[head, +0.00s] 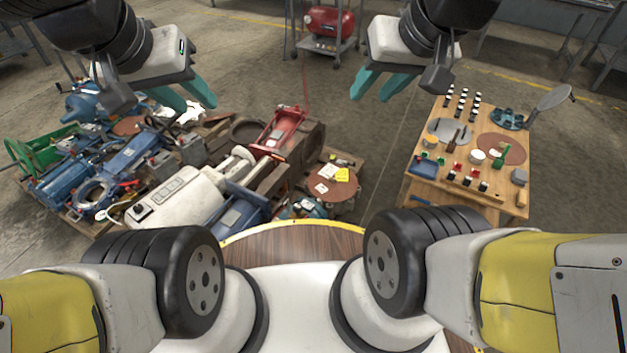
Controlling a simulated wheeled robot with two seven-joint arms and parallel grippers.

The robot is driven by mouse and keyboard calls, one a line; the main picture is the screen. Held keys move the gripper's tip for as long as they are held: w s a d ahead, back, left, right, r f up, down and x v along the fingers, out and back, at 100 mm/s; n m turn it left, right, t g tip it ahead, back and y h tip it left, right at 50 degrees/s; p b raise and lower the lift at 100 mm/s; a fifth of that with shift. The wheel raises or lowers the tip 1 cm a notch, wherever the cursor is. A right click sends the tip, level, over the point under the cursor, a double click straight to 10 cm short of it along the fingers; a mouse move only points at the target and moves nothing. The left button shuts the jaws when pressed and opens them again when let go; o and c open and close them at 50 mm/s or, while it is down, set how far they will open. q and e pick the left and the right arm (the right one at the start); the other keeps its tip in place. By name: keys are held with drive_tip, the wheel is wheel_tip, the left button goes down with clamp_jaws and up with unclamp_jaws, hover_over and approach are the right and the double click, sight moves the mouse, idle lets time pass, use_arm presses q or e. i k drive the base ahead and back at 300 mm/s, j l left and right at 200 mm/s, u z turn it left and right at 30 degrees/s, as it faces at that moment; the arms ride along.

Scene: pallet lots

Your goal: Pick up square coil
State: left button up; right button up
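I cannot pick out a square coil for certain among the many small parts. My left gripper (198,107) hangs in the air above the back of the loaded pallet at left, its teal fingers apart and nothing between them. My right gripper (370,98) hangs over the floor between the pallet load and the wooden table (511,188), left of the table. Its teal fingers are also apart and empty. Neither gripper touches anything.
Blue motors (136,152), a white machine housing (176,201) and a red machine part (280,128) crowd the pallet. The table holds striped cylinders (461,103), brown discs (503,147) and small coloured parts. A red tank (329,21) stands behind. Floor between pallet and table is clear.

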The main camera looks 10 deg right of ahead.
sight(297, 208)
drive_tip(key=i+l, duration=0.15)
drive_tip(key=l, duration=0.2)
drive_tip(key=i+l+u, duration=0.15)
drive_tip(key=l, duration=0.2)
drive_tip(key=i+l, duration=0.15)
drive_tip(key=l, duration=0.25)
drive_tip(key=u, duration=1.55)
